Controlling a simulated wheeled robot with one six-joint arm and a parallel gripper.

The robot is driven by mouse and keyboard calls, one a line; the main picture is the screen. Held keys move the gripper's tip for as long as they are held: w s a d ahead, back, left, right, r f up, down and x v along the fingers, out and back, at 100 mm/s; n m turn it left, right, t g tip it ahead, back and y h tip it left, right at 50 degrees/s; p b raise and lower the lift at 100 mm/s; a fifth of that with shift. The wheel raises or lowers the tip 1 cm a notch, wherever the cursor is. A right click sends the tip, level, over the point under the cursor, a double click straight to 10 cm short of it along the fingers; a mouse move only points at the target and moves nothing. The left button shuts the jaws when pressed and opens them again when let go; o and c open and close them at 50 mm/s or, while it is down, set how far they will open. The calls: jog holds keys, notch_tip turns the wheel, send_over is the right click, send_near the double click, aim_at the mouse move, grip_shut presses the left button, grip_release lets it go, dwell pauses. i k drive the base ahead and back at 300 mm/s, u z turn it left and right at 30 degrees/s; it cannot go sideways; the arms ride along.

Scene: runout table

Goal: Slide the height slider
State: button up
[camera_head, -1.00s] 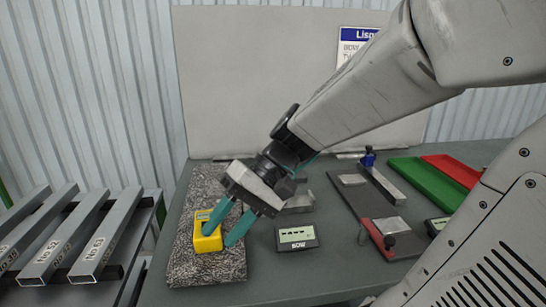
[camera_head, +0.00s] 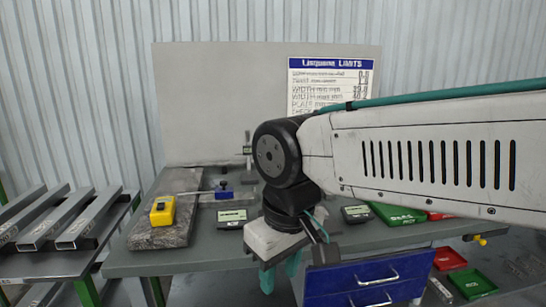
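In the head view, a thin upright post with a small pale block on it (camera_head: 247,150) stands at the back of the table, in front of the grey panel. It looks like a height gauge, but it is too small to read. My gripper (camera_head: 280,271) hangs low in front of the table's front edge, fingers pointing down. Its two teal fingers stand apart with nothing visible between them. It is well in front of and below the post, touching nothing I can make out. My arm hides part of the table behind it.
A yellow block (camera_head: 162,210) sits on a grey stone slab (camera_head: 160,237) at left. A blue part (camera_head: 223,190) and a small display box (camera_head: 232,218) lie to its right. Green trays (camera_head: 398,214) stand at right. Blue drawers (camera_head: 350,280) are below the table.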

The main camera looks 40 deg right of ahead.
aim_at(247, 149)
jog(key=u, duration=0.6)
jog(key=i, duration=0.65)
jog(key=z, duration=1.65)
jog(key=i, duration=0.5)
